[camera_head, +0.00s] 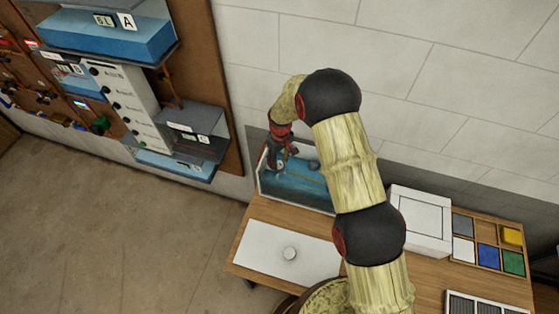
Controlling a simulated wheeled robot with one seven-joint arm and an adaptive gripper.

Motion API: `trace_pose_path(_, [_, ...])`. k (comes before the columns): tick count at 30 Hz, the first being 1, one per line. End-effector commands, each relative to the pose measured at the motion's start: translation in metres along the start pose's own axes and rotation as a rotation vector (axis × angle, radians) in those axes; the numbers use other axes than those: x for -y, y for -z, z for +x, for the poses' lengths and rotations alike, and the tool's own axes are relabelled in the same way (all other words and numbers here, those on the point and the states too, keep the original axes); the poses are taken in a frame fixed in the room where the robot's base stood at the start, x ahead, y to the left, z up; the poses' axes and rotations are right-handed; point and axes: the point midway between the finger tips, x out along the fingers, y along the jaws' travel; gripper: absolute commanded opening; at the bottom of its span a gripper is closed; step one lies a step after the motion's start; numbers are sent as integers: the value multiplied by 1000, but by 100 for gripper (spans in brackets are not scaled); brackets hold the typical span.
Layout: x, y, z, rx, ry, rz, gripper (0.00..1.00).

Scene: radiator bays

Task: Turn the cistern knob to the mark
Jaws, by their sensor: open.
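My gripper (276,158) is small in the head view, at the back left of the table, over a shallow blue-faced box (310,191). It is open, and no held object shows between its fingers. A small grey rounded piece (314,165) sits at the box's back edge, right of the gripper. Wall tanks with blue fill, one marked A (110,38), hang at upper left. I cannot tell which knob is the cistern knob, and no mark is legible.
A brown wall board (213,85) carries the tanks and a white panel (125,105) with several dark knobs. On the wooden table (440,280) stand a white box (422,217) and a compartment tray (488,243) with coloured blocks. My arm hides the table's middle.

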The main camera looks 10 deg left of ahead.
Motion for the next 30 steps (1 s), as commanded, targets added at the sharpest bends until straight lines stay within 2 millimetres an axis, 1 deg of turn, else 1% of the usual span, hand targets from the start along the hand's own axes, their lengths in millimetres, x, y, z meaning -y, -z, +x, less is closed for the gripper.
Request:
trace_pose_path(4, [0, 0, 5, -1, -1, 0, 42])
trace_pose_path(11, [0, 0, 6, -1, 0, 1, 42])
trace_pose_path(30, [0, 0, 6, 0, 0, 1, 6])
